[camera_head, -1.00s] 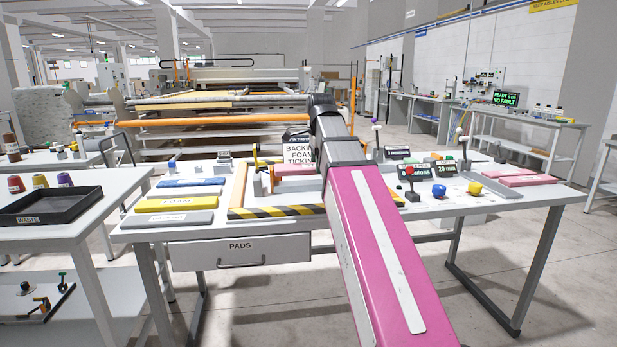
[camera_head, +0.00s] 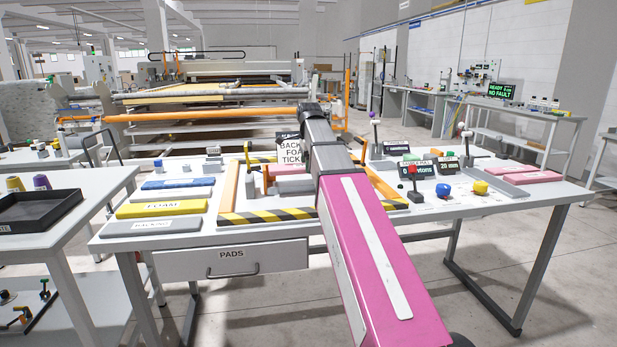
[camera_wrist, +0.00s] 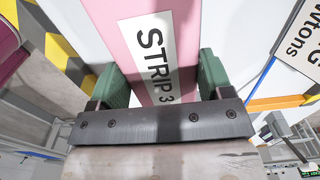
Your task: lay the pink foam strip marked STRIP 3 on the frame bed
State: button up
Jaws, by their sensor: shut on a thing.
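In the wrist view, the pink foam strip (camera_wrist: 112,35) carries a white label reading STRIP 3. My gripper (camera_wrist: 164,82) is shut on it, with one green finger pad against each side. The strip's far end runs out of the top of the picture. In the head view my pink arm reaches over the frame bed (camera_head: 265,216), which has black-and-yellow edging and orange side rails; the gripper is hidden behind the arm. A pink piece shows inside the frame, left of my arm; I cannot tell if it is the held strip or how high it is.
Left on the table lie a yellow foam block (camera_head: 162,209), a grey block (camera_head: 153,226) and a blue pad (camera_head: 178,184). To the right stand small displays, a red-topped control (camera_head: 413,172), a blue knob (camera_head: 443,190) and pink strips (camera_head: 530,176). A sign stands behind the frame.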

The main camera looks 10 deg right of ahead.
aim_at(309, 183)
jog(key=shift+w+f, duration=0.45)
jog(key=shift+w, duration=0.25)
jog(key=shift+f, duration=2)
jog(key=shift+f, duration=0.1)
jog(key=o, duration=1)
jog(key=shift+c, duration=0.2)
notch_tip(309, 183, up, 11)
jog(key=shift+r, duration=0.6)
jog(key=shift+s, duration=0.15)
